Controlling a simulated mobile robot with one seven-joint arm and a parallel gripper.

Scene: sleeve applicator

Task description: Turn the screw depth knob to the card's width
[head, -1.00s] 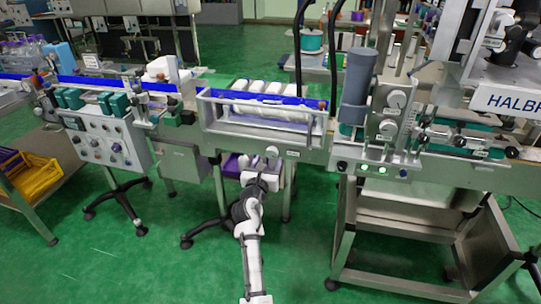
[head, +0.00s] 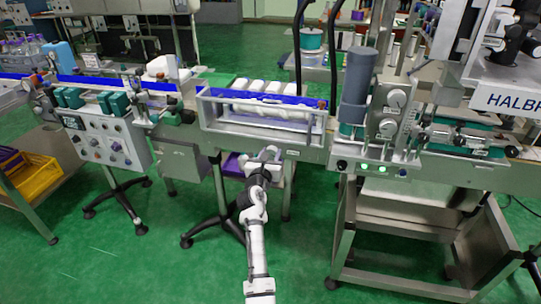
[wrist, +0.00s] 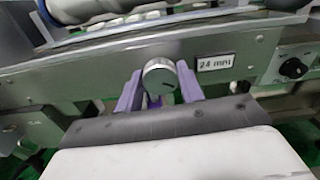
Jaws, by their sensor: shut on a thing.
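A round silver knob (wrist: 160,76) with a dark mark line on its face sits on the grey conveyor side rail in the wrist view. A white card (wrist: 215,62) reading "24 mm" is just right of it. The two purple fingers of my gripper (wrist: 159,88) stand on either side of the knob, shut on it. In the head view my gripper (head: 269,153) is at the rail's front face below the clear-sided guard, with the small white card (head: 293,153) to its right. The knob is hard to make out there. I cannot read any scale on it.
A black knob (wrist: 293,67) is on a plate farther right along the rail. White bottles (head: 268,108) lie behind the guard above. A control panel (head: 105,145) stands left, and a unit with lit green buttons (head: 382,169) stands right. Green floor is open in front.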

